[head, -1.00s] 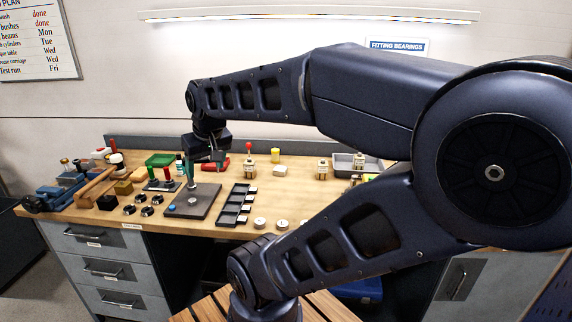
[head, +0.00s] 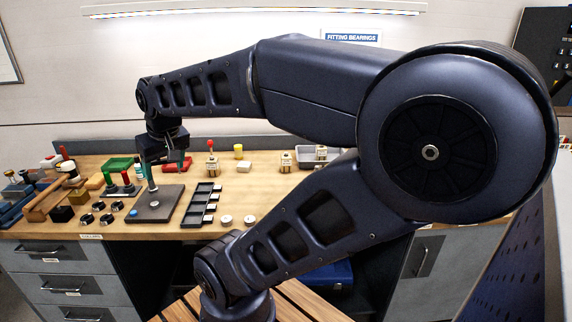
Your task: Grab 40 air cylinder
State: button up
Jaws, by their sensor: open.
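Several small cream-and-dark upright blocks stand toward the back of the wooden bench (head: 262,205) in the head view. One (head: 212,166) is just right of my gripper, and two more, a middle one (head: 286,162) and a right one (head: 320,153), stand farther right. They may be the air cylinders, but any size marks are too small to read, so I cannot tell which is the 40. My gripper (head: 165,170) is open, pointing down above the bench near a dark square plate with a post (head: 170,203). Its fingertips are small and partly unclear.
A black slotted tray (head: 192,214) lies right of the plate, with white discs (head: 226,219) beside it. A red object (head: 182,164) is behind my gripper. A grey bin (head: 306,153) is at the back right. Bare bench lies in the middle.

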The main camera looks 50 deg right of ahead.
jog(key=shift+o, duration=0.4)
dwell(0.3)
jog(key=w+d+m, duration=1)
jog(key=w+m, duration=0.1)
jog(key=m, duration=0.2)
jog(key=m+g+h, duration=0.1)
jog(key=m+h, duration=0.2)
jog(key=m, duration=2.8)
send_over(286, 153)
jog(key=s+a, duration=0.2)
jog(key=s, duration=0.1)
notch_tip(286, 153, down, 15)
jog(key=x, duration=0.5)
jog(key=shift+d+r, duration=0.1)
jog(key=shift+a+x, duration=0.2)
jog(key=shift+x, duration=2.9)
